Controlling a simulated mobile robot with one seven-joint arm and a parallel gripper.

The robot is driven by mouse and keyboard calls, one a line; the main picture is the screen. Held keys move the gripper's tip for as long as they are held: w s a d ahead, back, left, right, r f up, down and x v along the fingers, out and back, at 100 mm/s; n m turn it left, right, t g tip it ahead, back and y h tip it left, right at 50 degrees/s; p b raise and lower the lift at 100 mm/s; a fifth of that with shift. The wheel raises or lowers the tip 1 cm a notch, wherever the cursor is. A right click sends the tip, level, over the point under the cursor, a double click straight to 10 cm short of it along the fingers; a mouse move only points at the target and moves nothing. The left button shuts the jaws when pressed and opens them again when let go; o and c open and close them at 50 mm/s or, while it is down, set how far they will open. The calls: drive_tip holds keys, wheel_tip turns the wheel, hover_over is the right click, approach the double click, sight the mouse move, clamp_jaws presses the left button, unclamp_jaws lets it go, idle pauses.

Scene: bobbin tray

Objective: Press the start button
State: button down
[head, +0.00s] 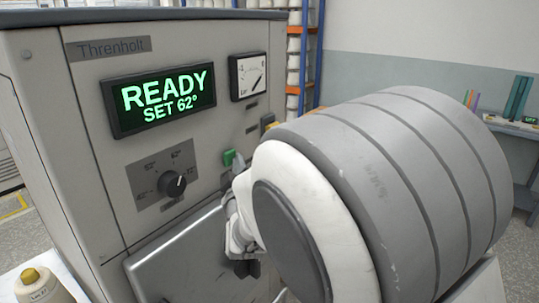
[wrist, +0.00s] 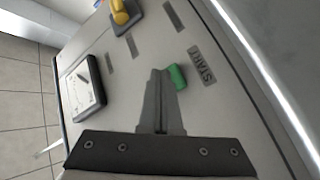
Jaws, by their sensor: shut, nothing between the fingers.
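The green start button (head: 229,157) is on the front panel of the grey machine, below and left of the gauge. In the wrist view the green button (wrist: 178,77) sits beside a label reading START (wrist: 202,66). My gripper (wrist: 160,73) is shut and empty, its fingertips just left of the button there. In the head view my gripper (head: 239,161) is beside the button's right side, partly hidden by my arm. I cannot tell whether the tips touch the button. The display (head: 163,98) reads READY SET 62°.
A black dial (head: 172,185) is below the display, and an analog gauge (head: 249,77) is to its right. A yellow knob (wrist: 121,13) is farther along the panel. A metal door or tray (head: 185,262) is below the dial. My arm fills the head view's right side.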

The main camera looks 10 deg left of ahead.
drive_tip(key=shift+w+a, duration=0.15)
drive_tip(key=shift+a, duration=0.25)
idle(0.3)
drive_tip(key=shift+d, duration=0.15)
drive_tip(key=shift+s+d+b, duration=0.35)
drive_tip(key=shift+d, duration=0.3)
drive_tip(key=shift+s+d+b, duration=0.2)
drive_tip(key=shift+s+d, duration=0.1)
drive_tip(key=shift+d, duration=0.5)
drive_tip(key=shift+s+d+b, duration=0.25)
drive_tip(key=shift+s+d, duration=0.1)
drive_tip(key=shift+d, duration=0.4)
drive_tip(key=shift+s+d+b, duration=0.2)
drive_tip(key=shift+s+d, duration=0.1)
drive_tip(key=shift+d, duration=0.5)
